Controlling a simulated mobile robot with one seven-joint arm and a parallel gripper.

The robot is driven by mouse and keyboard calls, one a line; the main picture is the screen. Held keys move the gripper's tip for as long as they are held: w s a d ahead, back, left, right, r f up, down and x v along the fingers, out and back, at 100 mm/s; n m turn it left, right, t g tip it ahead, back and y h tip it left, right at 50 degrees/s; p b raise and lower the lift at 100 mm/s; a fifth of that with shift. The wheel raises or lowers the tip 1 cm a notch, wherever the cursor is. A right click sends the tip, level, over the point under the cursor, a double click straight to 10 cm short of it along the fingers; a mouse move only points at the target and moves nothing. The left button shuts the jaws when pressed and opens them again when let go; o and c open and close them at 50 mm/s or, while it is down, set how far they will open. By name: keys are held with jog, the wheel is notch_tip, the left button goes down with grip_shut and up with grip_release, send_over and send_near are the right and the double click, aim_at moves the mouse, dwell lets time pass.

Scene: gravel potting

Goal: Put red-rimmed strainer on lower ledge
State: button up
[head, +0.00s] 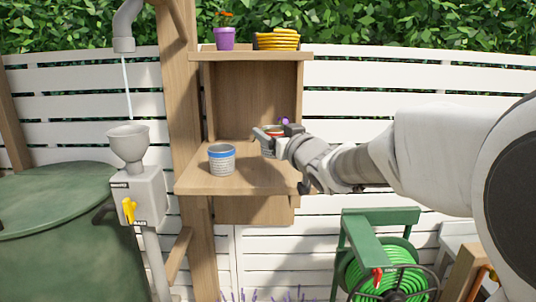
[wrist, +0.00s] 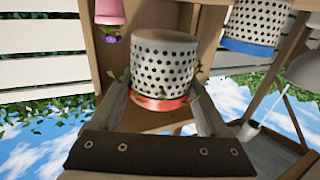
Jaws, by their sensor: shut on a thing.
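The red-rimmed strainer (wrist: 163,62), a pale perforated cup, is between the fingers of my gripper (wrist: 164,98), which is shut on it near its red rim. The wrist view shows it upside down. In the head view, my gripper (head: 272,133) comes from the right and partly hides the strainer (head: 268,148). It is over the right part of the lower ledge (head: 240,182); I cannot tell whether its base touches the wood.
A blue-rimmed strainer (head: 221,161) stands on the ledge, left of the held one. A purple pot (head: 224,39) and stacked yellow saucers (head: 277,41) are on the upper shelf (head: 250,56). A pink pot (wrist: 110,12) with purple flowers is close by.

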jog(key=shift+w+a+f, duration=0.2)
jog(key=shift+a+f, duration=0.05)
jog(key=shift+f, duration=1.9)
jog(key=shift+f, duration=0.1)
jog(key=shift+f+b, duration=0.15)
jog(key=shift+b, duration=0.2)
jog(key=o, duration=1.2)
jog(key=shift+o, duration=0.2)
